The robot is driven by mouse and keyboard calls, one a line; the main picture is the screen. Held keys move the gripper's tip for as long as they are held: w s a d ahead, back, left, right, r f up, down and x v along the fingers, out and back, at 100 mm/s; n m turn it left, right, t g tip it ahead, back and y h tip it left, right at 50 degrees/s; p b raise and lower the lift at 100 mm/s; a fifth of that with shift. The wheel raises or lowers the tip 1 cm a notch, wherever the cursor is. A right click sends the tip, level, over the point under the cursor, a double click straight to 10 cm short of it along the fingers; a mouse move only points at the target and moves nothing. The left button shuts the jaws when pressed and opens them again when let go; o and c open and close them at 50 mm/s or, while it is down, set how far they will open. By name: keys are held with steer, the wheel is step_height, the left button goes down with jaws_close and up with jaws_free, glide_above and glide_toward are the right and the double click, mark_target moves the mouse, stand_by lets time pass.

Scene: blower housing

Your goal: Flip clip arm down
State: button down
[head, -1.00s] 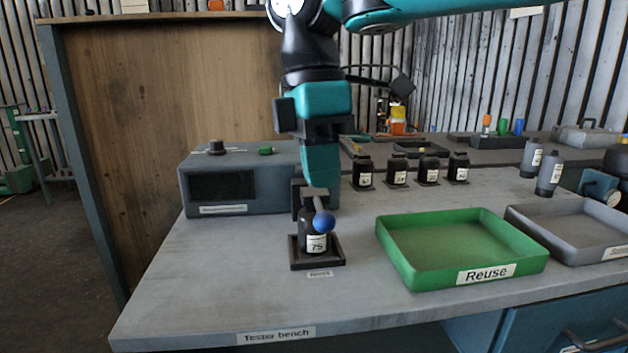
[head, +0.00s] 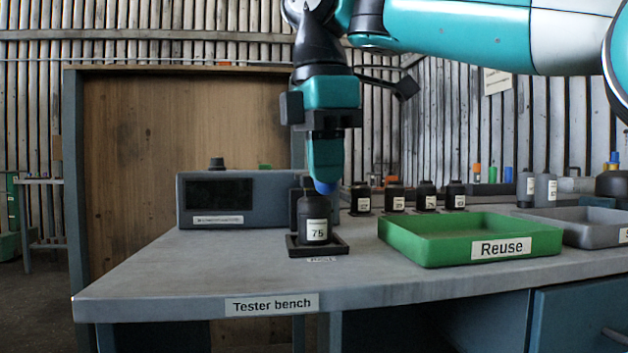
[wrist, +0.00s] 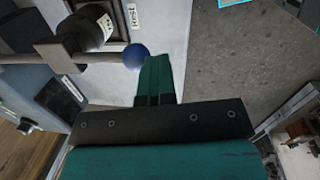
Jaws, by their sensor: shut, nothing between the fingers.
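A dark bottle labelled 75 (head: 314,212) stands upright in a square black holder (head: 336,247) on the tester bench. Above it shows the blue ball (head: 325,187) at the end of the clip arm. In the wrist view, the clip arm's rod (wrist: 98,57) runs from a bracket at left, past the bottle (wrist: 88,28), to the blue ball (wrist: 135,56). My teal gripper (head: 325,176) points down just above the ball, shut and empty. In the wrist view its fingertips (wrist: 155,64) are right beside the ball; I cannot tell whether they touch.
A grey tester box (head: 238,213) stands left behind the bottle. The green Reuse tray (head: 470,250) is to the right, with a grey tray (head: 598,229) beyond it. Several dark bottles (head: 396,198) stand in a row behind. The bench front (head: 200,285) is clear.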

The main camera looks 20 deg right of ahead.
steer(key=shift+w+f, duration=0.1)
steer(key=shift+f, duration=0.2)
steer(key=s+a+r+p, duration=0.4)
steer(key=s+r+p, duration=0.2)
steer(key=s, duration=0.4)
steer(key=shift+r, duration=0.45)
steer(key=shift+w+a, duration=0.1)
steer(key=s+f+m+y, duration=0.1)
steer(key=f+m+y, duration=0.15)
steer(key=f, duration=0.65)
steer(key=s+f+m+g+y, duration=0.15)
steer(key=f+m, duration=0.25)
steer(key=f, duration=0.6)
steer(key=s+f+m+y, duration=0.1)
steer(key=s+f+m, duration=0.15)
steer(key=f, duration=0.65)
step_height(320, 180, up, 30)
steer(key=p, duration=3)
steer(key=shift+w+a, duration=0.2)
steer(key=shift+w, duration=0.15)
